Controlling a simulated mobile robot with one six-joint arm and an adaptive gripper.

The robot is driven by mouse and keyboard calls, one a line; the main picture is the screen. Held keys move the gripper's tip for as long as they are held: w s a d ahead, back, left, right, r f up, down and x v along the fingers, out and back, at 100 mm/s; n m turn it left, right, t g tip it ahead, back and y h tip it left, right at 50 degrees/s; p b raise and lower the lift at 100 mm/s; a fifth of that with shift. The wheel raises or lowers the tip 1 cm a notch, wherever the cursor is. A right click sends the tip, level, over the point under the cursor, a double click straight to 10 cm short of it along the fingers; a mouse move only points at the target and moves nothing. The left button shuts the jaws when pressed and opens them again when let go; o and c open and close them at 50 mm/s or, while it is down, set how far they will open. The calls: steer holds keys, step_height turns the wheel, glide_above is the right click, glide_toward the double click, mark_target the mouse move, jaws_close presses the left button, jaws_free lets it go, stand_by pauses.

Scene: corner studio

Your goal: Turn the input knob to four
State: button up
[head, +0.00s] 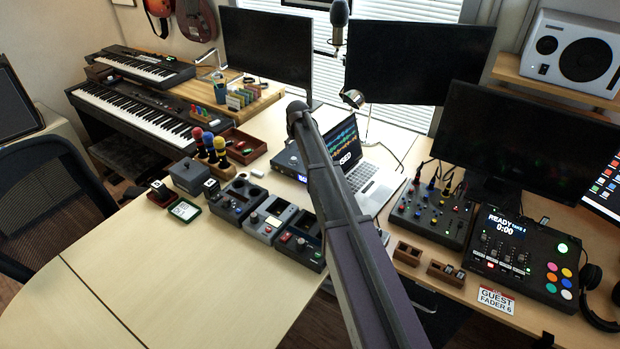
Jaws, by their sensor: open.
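No knob carries a readable "input" label, so I cannot tell which one is the input knob. A dark box with a lit blue display (301,178) stands left of the laptop, partly hidden by my arm; its front is too small to read. Three small control boxes stand in a row in front: a dark one (237,200), a grey one (271,219) and a dark one with red and green parts (300,240). A knobbed mixer (430,212) is on the right desk. My arm crosses the middle; my gripper is not in view.
The laptop (375,190) is behind my arm. A READY console (525,258), small wooden boxes (408,253) and a guest card (496,298) are at right. Microphones with coloured tops (209,147) stand at left. The front left table (170,285) is bare.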

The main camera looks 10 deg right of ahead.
steer(key=s+r+n+p, duration=0.1)
steer(key=s+r+p, duration=0.5)
steer(key=s, duration=0.1)
steer(key=s+f+n+g+b, duration=0.2)
steer(key=s, duration=0.6)
steer(key=s+f+n+g+b, duration=0.1)
steer(key=s+f+n+g, duration=0.1)
steer(key=s, duration=0.7)
steer(key=shift+d+f+n+b, duration=0.15)
steer(key=shift+f+n+b, duration=0.25)
steer(key=shift+n, duration=0.1)
steer(key=shift+r, duration=0.1)
steer(key=s+m, duration=0.8)
steer(key=s, duration=0.9)
steer(key=shift+s+g, duration=0.25)
steer(key=shift+g, duration=0.05)
